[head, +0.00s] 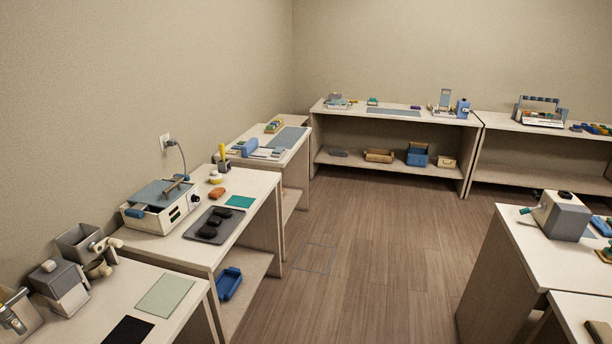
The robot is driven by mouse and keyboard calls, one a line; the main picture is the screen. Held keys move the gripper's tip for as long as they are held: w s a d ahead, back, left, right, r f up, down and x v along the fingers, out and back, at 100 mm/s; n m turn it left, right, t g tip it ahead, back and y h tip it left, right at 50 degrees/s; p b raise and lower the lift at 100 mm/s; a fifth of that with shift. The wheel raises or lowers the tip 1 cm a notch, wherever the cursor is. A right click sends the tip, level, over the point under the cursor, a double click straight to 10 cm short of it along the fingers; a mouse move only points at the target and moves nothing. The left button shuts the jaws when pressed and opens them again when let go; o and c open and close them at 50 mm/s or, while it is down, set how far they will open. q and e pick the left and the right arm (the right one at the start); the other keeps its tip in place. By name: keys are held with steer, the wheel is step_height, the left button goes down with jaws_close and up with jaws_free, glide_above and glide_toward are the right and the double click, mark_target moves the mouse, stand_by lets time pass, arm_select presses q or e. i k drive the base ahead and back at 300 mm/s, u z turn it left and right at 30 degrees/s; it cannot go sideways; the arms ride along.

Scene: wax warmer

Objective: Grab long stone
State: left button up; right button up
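Three dark, smooth stones lie in a row on a dark grey tray (232,232) on the white-topped bench at the left. The far stone (223,212), the middle stone (216,221) and the near stone (207,232) look alike at this size. I cannot tell surely which one is the long stone. Neither of my grippers shows in the head view, and nothing is seen touching the stones.
A wax warmer (155,207) with a blue-grey lid stands left of the tray. Grey machines (62,287) stand on the nearer bench. The wooden floor (375,265) between the benches is clear.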

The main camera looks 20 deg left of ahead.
mark_target(223, 212)
steer(key=u, duration=0.05)
steer(key=i, duration=1.9)
steer(key=u, duration=0.75)
steer(key=i, duration=1.2)
steer(key=u, duration=1.75)
steer(key=i, duration=0.8)
steer(key=u, duration=0.6)
